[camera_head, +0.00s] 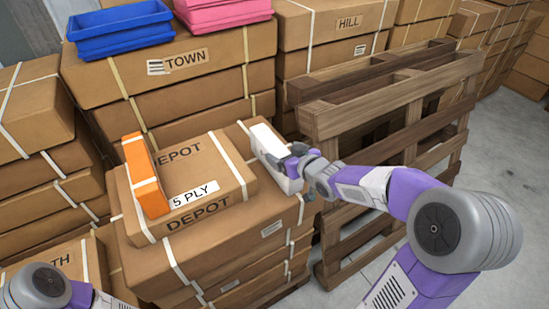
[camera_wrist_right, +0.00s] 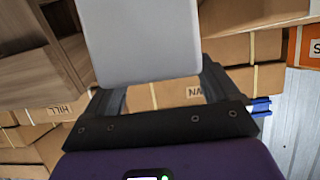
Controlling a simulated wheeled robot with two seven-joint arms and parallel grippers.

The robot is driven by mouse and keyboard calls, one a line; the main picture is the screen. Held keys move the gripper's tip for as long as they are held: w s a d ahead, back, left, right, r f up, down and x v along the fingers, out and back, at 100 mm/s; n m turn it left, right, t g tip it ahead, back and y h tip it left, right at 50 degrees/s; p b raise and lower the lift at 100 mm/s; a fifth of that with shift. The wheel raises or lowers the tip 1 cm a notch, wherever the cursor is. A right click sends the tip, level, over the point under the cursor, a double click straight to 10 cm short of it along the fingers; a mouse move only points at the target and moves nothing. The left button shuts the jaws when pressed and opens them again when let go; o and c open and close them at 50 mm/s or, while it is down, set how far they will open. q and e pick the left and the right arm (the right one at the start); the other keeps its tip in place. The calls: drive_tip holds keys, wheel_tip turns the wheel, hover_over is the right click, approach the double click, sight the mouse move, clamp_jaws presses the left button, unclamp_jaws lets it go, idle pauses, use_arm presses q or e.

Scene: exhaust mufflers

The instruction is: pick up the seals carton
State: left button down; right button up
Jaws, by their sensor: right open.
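A white carton (camera_head: 268,150) stands upright on the stacked brown boxes in the middle of the head view. My right gripper (camera_head: 291,164) is open at its right end. In the right wrist view the carton's pale, blank face (camera_wrist_right: 145,40) lies between the two spread fingers; I cannot tell whether they touch it. An orange carton (camera_head: 145,174) stands on the left part of the stack, apart from the gripper. Its edge also shows in the right wrist view (camera_wrist_right: 293,46) with a white label starting with "S". The word "seals" is not readable in full on either carton. My left gripper is out of view.
The brown DEPOT box (camera_head: 215,160) with a 5 PLY label lies between the two cartons. A wooden pallet structure (camera_head: 400,100) stands close on the right. Blue trays (camera_head: 120,28) and pink trays (camera_head: 222,14) sit on boxes behind. Grey floor is free at the far right.

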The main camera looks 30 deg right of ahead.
sight(276, 147)
drive_tip(key=b+x, duration=0.1)
drive_tip(key=x, duration=0.3)
drive_tip(key=shift+w+a+r, duration=0.1)
drive_tip(key=shift+w+r, duration=0.05)
drive_tip(key=shift+w, duration=0.1)
clamp_jaws()
